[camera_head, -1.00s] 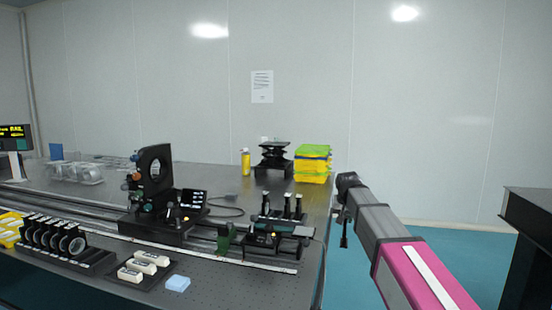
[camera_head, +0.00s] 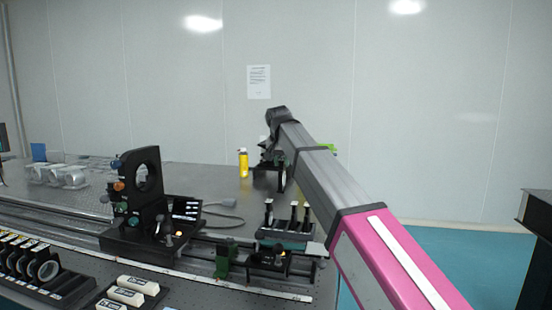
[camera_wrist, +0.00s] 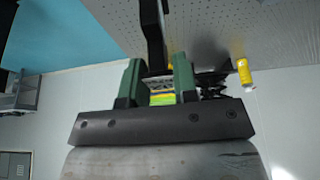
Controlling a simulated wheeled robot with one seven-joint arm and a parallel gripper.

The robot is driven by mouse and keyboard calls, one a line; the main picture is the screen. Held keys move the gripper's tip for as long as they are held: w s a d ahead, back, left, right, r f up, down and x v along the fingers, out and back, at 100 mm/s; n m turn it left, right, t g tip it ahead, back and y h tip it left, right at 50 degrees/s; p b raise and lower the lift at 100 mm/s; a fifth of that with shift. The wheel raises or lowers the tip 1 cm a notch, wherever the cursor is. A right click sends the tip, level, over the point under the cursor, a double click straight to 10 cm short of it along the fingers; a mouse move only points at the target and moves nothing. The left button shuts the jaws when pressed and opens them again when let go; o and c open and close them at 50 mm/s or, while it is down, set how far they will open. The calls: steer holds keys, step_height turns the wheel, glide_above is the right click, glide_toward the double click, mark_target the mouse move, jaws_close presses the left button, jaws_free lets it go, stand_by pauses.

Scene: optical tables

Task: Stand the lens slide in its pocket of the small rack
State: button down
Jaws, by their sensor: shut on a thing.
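My gripper (camera_wrist: 157,75) shows in the wrist view with its two green fingers shut on a dark, narrow lens slide (camera_wrist: 152,35). In the head view the gripper is partly hidden by my arm, and the dark slide (camera_head: 282,178) hangs upright below it. The small rack (camera_head: 285,235) stands on the table below and nearer, with a few dark, white-topped slides upright in it. A gap shows between its left slide (camera_head: 268,212) and the middle one (camera_head: 294,214). The held slide is above the rack's level and apart from it.
A black optical mount (camera_head: 140,195) on a rail stands left of the rack. A long lens rack (camera_head: 65,290) and a tray of white blocks (camera_head: 125,295) are at front left. A yellow bottle (camera_head: 243,163) stands behind. The table's right edge is close.

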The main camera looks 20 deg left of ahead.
mark_target(282, 178)
steer(key=shift+w+a+f, duration=0.15)
steer(key=shift+w, duration=0.05)
step_height(282, 178, down, 16)
stand_by(1.9)
steer(key=shift+f, duration=0.2)
stand_by(0.5)
steer(key=c, duration=0.8)
jaws_free()
steer(key=shift+r, duration=0.1)
steer(key=shift+r, duration=4.85)
